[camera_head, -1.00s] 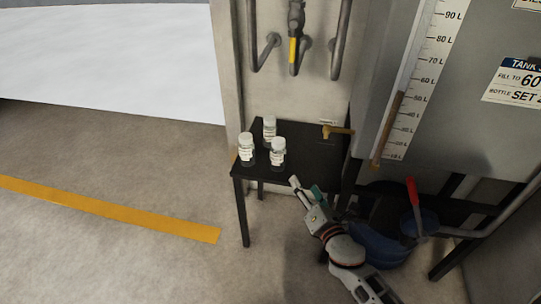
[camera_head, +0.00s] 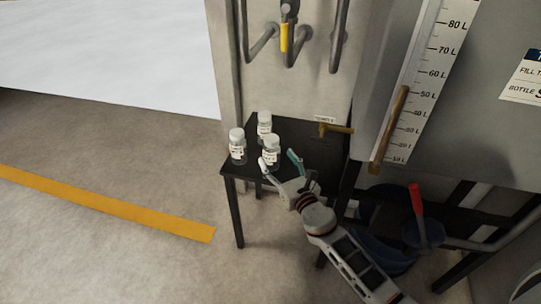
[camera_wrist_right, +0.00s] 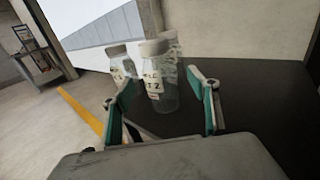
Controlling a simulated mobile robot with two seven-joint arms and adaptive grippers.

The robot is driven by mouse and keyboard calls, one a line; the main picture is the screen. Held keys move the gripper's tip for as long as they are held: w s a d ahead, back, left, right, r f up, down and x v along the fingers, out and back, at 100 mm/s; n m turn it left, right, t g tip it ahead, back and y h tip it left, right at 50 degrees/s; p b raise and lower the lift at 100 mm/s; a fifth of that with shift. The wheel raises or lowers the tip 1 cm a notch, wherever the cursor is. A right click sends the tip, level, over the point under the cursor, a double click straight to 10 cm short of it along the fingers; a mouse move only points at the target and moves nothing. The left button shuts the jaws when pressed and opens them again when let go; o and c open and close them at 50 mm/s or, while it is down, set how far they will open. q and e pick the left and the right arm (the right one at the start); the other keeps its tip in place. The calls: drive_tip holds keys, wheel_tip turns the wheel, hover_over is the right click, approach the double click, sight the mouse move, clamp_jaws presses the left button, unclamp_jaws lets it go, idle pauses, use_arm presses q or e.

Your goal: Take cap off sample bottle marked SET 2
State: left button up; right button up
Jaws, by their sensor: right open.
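Three clear sample bottles with white caps and white labels stand upright on a small black table (camera_head: 228,171). The front right bottle (camera_head: 271,155) is centred in the right wrist view (camera_wrist_right: 158,90), and its partly visible label ends in "T 2"; its white cap (camera_wrist_right: 155,47) is on. A second bottle (camera_head: 237,150) stands to its left and a third (camera_head: 264,127) behind it; their labels are too small to read. My right gripper (camera_head: 279,160) is open, its fingers on either side of the front right bottle, apparently not gripping it. My left gripper is out of view.
A brass tap (camera_head: 335,128) sticks out over the table's right side. A grey tank with a litre scale (camera_head: 432,70) stands at right. A red-handled item (camera_head: 417,205) and dark blue drum lie below. The floor at left is clear, with a yellow line (camera_head: 110,209).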

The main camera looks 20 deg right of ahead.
sight(275, 156)
drive_tip(key=w, duration=0.5)
drive_tip(key=shift+a+r+b, duration=0.1)
drive_tip(key=shift+a+b, duration=0.2)
drive_tip(key=shift+r, duration=0.1)
drive_tip(key=c, duration=1.2)
